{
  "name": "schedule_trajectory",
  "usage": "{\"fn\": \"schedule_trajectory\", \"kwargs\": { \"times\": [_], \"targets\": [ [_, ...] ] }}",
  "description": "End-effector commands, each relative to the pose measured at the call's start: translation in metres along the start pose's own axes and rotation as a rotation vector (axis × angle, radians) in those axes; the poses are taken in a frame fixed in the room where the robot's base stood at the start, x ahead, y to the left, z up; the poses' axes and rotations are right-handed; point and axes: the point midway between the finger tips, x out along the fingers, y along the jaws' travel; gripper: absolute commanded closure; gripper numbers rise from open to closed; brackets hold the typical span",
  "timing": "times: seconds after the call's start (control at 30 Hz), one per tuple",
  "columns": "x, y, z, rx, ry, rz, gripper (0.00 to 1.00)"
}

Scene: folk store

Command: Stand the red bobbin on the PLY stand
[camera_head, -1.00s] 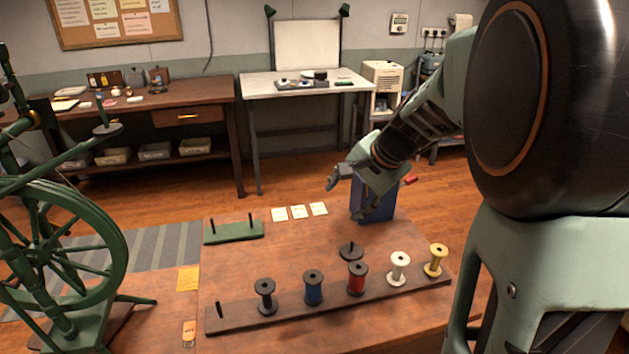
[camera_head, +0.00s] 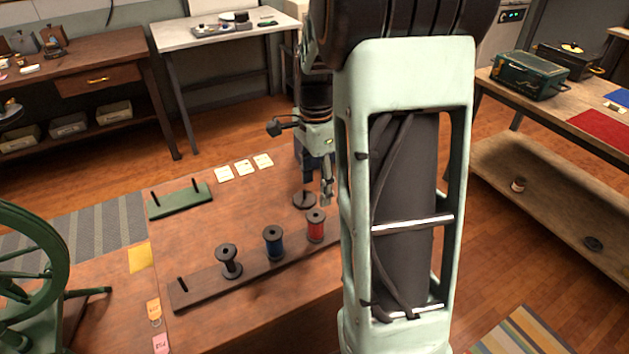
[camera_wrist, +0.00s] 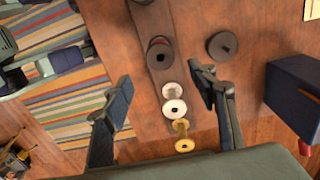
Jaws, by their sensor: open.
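The red bobbin (camera_head: 316,229) stands on the dark peg rack (camera_head: 205,289); in the wrist view its dark top flange (camera_wrist: 160,57) shows just beyond my fingertips. My gripper (camera_head: 326,192) is open, pointing down above and behind the red bobbin in the head view. No PLY lettering is readable. Two stands show: a green stand (camera_head: 180,202) with two bare pegs, and a dark round base (camera_head: 304,201) with one peg, behind the red bobbin.
A blue bobbin (camera_head: 273,243) and a black bobbin (camera_head: 228,262) share the rack. The white bobbin (camera_wrist: 174,107) and yellow bobbin (camera_wrist: 183,145) are hidden by my arm in the head view. A blue box (camera_wrist: 292,88) stands nearby. Cream cards (camera_head: 244,167) lie behind.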

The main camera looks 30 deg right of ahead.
Motion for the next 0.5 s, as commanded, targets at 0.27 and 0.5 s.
{"fn": "schedule_trajectory", "kwargs": {
  "times": [0.27, 0.5],
  "targets": [
    [0.039, 0.000, 0.000, 0.000, -0.001, 0.001, 0.47],
    [0.067, 0.000, 0.000, -0.001, -0.001, 0.001, 0.47]
  ]
}}
